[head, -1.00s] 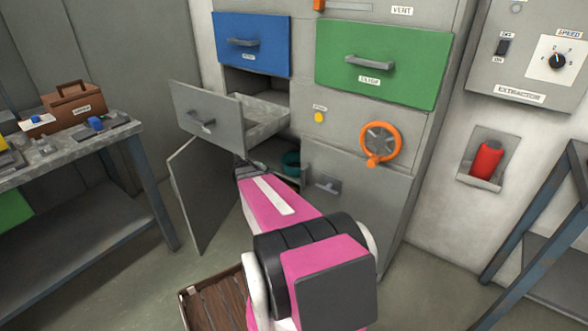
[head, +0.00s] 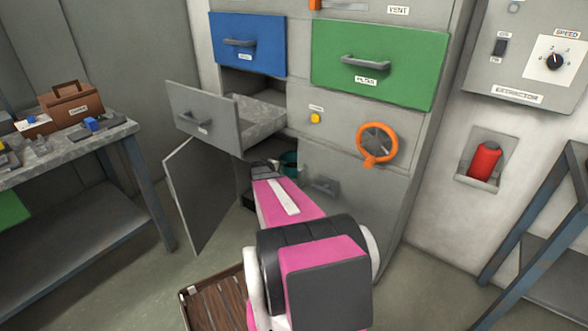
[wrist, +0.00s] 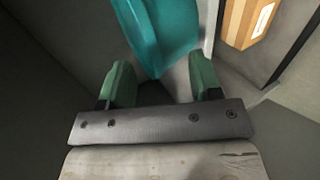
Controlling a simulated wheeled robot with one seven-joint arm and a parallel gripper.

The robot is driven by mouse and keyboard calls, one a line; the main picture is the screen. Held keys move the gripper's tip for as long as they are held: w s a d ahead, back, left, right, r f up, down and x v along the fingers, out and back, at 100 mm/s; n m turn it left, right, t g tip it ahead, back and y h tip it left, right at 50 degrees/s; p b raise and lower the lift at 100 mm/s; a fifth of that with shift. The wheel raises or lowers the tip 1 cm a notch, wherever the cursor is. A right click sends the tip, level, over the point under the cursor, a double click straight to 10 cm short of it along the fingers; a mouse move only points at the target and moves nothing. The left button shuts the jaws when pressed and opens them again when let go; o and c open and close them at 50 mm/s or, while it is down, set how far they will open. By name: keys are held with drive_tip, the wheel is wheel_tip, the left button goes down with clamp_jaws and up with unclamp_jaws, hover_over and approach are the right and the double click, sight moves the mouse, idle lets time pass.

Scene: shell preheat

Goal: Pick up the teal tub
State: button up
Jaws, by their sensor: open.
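The teal tub (head: 289,161) stands inside the open lower compartment of the grey cabinet. It is partly hidden by my arm and the drawer above it. In the wrist view the tub (wrist: 160,35) is at the top middle, just beyond the fingertips and cut off by the frame. My gripper (wrist: 158,82) is open with its two green fingers apart. Nothing is between the fingers' inner faces except the near tip of the tub at their far end. In the head view my gripper (head: 265,167) is at the compartment's opening, left of the tub.
An open grey drawer (head: 203,118) juts out above the compartment. The open lower door (head: 200,195) stands to the left. An orange box with a white label (wrist: 245,22) is right of the tub in the wrist view. A brown crate (head: 215,300) is on the floor.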

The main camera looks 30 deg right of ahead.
sight(286, 168)
drive_tip(key=x, duration=0.4)
drive_tip(key=shift+a, duration=0.15)
clamp_jaws()
idle(1.2)
